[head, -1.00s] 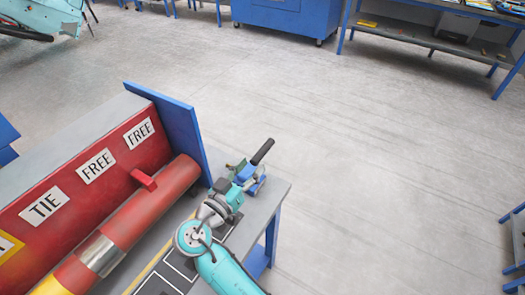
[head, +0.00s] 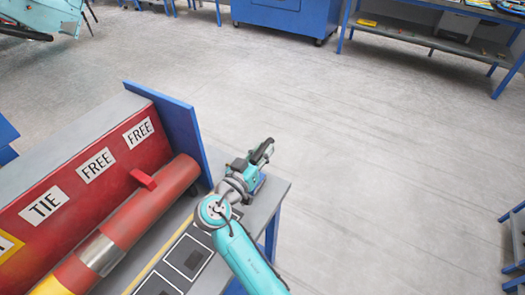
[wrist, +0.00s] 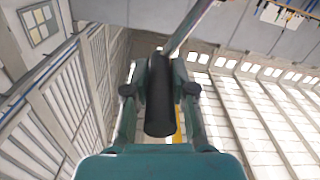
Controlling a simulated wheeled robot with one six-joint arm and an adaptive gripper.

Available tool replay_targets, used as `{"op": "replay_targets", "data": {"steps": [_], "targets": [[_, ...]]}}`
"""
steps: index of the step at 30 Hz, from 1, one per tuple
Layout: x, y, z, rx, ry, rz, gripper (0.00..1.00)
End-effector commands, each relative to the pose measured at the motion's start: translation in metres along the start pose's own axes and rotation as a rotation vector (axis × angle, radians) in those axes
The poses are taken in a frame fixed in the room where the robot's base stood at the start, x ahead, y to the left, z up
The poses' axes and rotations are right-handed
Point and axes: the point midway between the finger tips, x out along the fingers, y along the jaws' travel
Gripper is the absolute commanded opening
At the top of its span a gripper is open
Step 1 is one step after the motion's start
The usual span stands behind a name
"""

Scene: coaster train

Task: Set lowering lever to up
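The lowering lever's black handle (wrist: 159,98) stands between my gripper's two fingers in the wrist view. Its rod (wrist: 187,28) runs away to the upper right. My gripper (wrist: 159,80) has its teal fingertips against both sides of the handle and looks shut on it. In the head view my gripper (head: 262,153) is over the lever at the far right end of the grey bench. My gripper and wrist hide most of the lever and its blue base there.
A red housing (head: 95,175) with TIE and FREE labels and a red tube (head: 155,205) lie to the left. A blue panel (head: 168,125) stands close by on the left. Dark framed plates (head: 188,256) lie on the bench. The floor to the right is clear.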

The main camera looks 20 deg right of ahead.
Motion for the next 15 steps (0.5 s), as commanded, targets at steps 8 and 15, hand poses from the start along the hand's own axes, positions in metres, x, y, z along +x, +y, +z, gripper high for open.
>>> {"op": "replay_targets", "data": {"steps": [8,15], "targets": [[0.0,-0.0002,-0.0001,-0.002,0.0,0.0,0.0],[-0.0001,-0.0075,-0.0052,-0.057,0.0,-0.001,0.0]]}}
